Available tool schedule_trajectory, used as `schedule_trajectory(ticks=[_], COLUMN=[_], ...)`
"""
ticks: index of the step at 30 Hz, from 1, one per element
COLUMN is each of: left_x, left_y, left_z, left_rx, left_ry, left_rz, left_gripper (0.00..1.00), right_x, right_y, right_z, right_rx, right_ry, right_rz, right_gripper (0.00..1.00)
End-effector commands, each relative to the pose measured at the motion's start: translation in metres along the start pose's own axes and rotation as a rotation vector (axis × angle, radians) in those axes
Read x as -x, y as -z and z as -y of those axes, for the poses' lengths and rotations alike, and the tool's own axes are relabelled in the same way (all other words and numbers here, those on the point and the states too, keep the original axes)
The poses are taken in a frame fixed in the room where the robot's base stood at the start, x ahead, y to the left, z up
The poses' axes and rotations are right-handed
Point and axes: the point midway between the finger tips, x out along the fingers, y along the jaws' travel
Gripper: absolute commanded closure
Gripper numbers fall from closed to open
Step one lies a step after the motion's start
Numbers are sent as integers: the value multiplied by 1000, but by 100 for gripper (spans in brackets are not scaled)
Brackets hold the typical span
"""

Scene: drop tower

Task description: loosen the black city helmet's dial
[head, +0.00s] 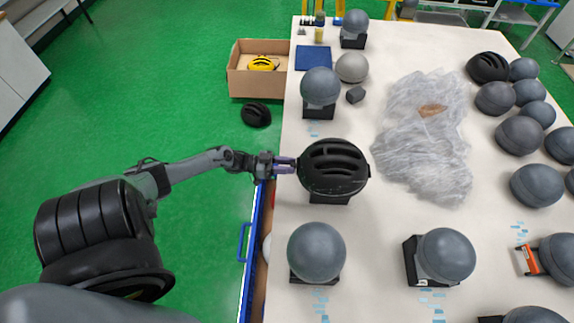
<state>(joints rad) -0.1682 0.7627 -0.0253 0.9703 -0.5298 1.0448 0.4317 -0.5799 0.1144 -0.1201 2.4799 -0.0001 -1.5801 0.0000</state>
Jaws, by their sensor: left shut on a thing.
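The black city helmet (336,166) with long vents sits on a headform on a dark block stand (330,198) near the table's left edge. My left gripper (290,165) reaches in from the left and is shut at the helmet's left side. The dial is too small and too covered by the fingers to make out; the jaws are at the place on the helmet's rim where they hide it. My right gripper is not in view.
Grey headforms on stands (316,250) (319,87) stand in front of and behind the helmet. Crumpled clear plastic sheet (425,140) lies to the right. Several loose grey balls crowd the right side. A cardboard box (240,84) and another black helmet (256,115) are left of the table.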

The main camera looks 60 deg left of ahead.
Motion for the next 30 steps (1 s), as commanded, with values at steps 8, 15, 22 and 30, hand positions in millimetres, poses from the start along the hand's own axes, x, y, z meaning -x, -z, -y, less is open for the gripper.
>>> schedule_trajectory(ticks=[8,15,22,30], left_x=[0,0,0,10], left_y=[1,1,0,-1], left_z=[0,0,0,0], left_rx=[3,2,2,3], left_ry=[0,0,0,1], left_rz=[-2,-2,-1,1], left_gripper=[96,45,39,39], right_x=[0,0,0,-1], right_y=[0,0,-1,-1], right_z=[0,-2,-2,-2], right_rx=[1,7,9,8], right_ry=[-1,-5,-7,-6], right_rz=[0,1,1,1], right_gripper=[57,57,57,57])
